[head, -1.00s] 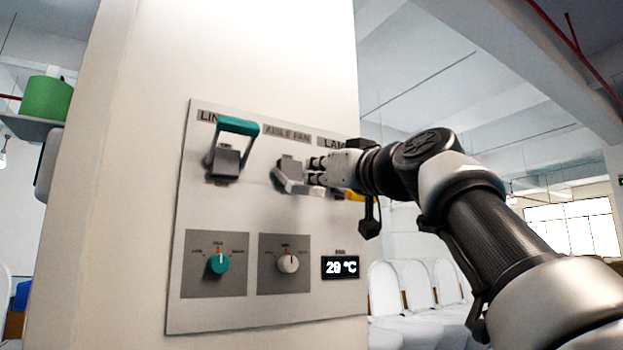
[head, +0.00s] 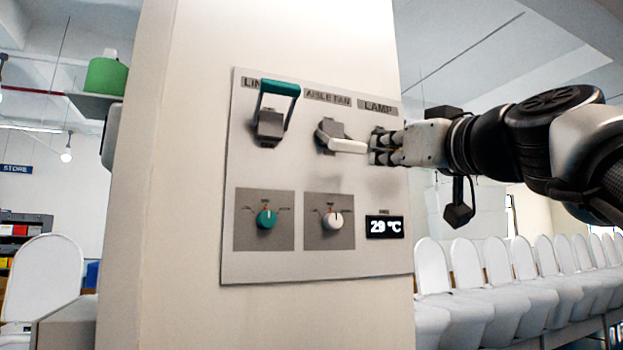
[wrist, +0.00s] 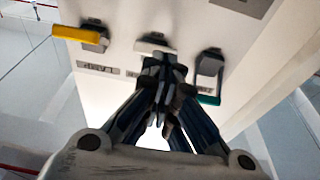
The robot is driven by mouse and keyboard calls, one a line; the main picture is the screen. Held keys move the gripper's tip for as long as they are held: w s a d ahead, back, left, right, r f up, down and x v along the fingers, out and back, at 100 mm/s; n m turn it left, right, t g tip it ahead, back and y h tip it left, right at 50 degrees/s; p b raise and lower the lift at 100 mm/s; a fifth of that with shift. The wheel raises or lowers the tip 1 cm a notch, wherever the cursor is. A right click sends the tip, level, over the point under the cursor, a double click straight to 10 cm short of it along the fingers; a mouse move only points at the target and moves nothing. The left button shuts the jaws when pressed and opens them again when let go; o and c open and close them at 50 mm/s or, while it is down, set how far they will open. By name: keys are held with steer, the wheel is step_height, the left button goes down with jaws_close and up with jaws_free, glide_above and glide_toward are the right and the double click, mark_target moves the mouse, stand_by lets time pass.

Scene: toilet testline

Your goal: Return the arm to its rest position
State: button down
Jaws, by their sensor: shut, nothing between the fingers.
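My gripper (head: 378,147) is shut and empty in front of the wall panel (head: 290,275), just right of the white fan handle (head: 348,146) in the head view. Whether it touches that handle cannot be told. In the wrist view its fingertips (wrist: 165,72) meet in front of the middle switch (wrist: 152,44). My arm stretches in from the right of the head view. The yellow lamp handle (wrist: 70,33) shows in the wrist view and is hidden behind my gripper in the head view.
The teal-handled switch (head: 281,88) has its handle raised. Two knobs, teal (head: 266,218) and white (head: 332,220), and a 29 °C display (head: 384,227) sit below. A row of white toilets (head: 500,275) stands behind at right. A green roll (head: 106,76) is at left.

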steer(key=s+a+f+m+g+h, duration=0.1)
steer(key=s+a+f+g, duration=0.15)
steer(key=f, duration=0.75)
steer(key=s+a+f+m+g+h, duration=0.1)
steer(key=f+g, duration=0.2)
steer(key=f, duration=0.7)
steer(key=s+a+f+g, duration=0.1)
steer(key=s+f+g, duration=0.1)
steer(key=f, duration=0.8)
steer(key=s+d+f+g+h, duration=0.1)
steer(key=s+f+g, duration=0.1)
steer(key=s+f, duration=0.4)
steer(key=s+d+f+m+g+h, duration=0.1)
steer(key=s+f, duration=0.6)
steer(key=f, duration=0.7)
steer(key=s+d+f+g+h, duration=0.1)
steer(key=s+f+g, duration=0.3)
steer(key=f, duration=0.6)
steer(key=s+h, duration=0.1)
steer(key=s, duration=0.1)
steer(key=shift+s+f+m+g, duration=0.3)
steer(key=shift+f+g, duration=0.05)
steer(key=shift+f, duration=0.05)
steer(key=shift+d, duration=0.15)
